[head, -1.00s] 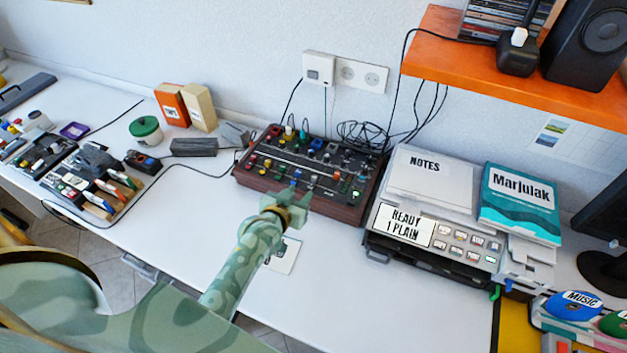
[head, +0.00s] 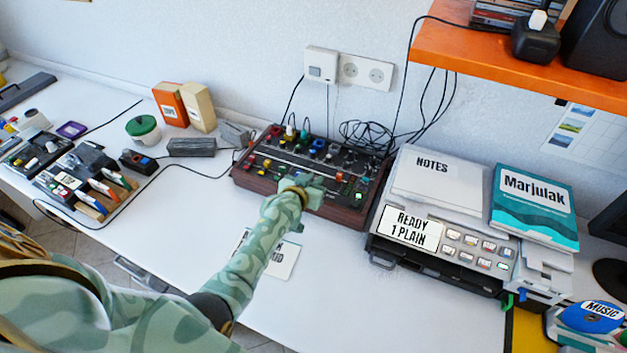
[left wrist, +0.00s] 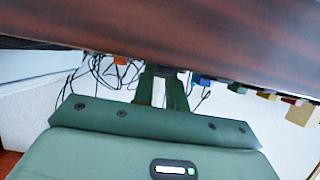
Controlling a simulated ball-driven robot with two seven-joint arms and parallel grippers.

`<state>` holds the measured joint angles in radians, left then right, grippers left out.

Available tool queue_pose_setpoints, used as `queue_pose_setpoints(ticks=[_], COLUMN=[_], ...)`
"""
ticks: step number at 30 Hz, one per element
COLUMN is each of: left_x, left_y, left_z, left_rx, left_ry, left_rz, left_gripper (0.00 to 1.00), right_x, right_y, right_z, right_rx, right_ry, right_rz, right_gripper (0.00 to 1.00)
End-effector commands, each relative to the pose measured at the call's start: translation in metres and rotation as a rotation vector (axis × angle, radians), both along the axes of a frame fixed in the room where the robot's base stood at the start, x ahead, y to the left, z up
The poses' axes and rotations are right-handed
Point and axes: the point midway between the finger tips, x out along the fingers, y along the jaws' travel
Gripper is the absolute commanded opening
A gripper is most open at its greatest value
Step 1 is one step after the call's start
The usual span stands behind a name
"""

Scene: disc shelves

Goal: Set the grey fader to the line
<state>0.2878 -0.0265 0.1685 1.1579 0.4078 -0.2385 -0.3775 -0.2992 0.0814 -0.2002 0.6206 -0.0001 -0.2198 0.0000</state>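The mixing console (head: 255,183) has a dark wooden frame and stands on the white desk against the wall. Its top carries coloured knobs and long slots with small caps. I cannot single out the grey fader or its line; the hand may cover them. My left gripper (head: 316,191) is over the console's front right part, pointing toward the panel. In the left wrist view the wooden frame (left wrist: 200,40) fills the top. The two left fingers (left wrist: 162,86) stand close with a narrow gap, their tips hidden by the frame. My right gripper is not in view.
A printer-like box (head: 440,278) with a "READY 1 PLAIN" sign stands close right of the console. Black cables (head: 365,137) lie behind it. A printed card (head: 283,262) lies on the desk under my left arm.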

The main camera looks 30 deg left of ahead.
Motion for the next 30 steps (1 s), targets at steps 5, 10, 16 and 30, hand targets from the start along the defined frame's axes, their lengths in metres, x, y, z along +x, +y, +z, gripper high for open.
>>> queue_pose_setpoints(ticks=[5,10,16,30], left_x=[0.003,0.029,0.040,0.040], left_y=[0.001,0.002,0.002,0.002], left_z=[-0.001,-0.004,-0.002,-0.001], left_rx=[0.000,0.000,0.000,0.000], left_ry=[0.000,0.001,0.002,0.001], left_rz=[0.000,0.000,-0.001,-0.001], left_gripper=[0.00,0.00,0.00,0.36], right_x=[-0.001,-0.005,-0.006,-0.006], right_y=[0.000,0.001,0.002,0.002], right_z=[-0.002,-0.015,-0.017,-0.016], right_rx=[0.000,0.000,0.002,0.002], right_ry=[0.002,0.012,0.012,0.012], right_rz=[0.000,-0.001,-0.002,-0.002], right_gripper=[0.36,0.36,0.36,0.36])
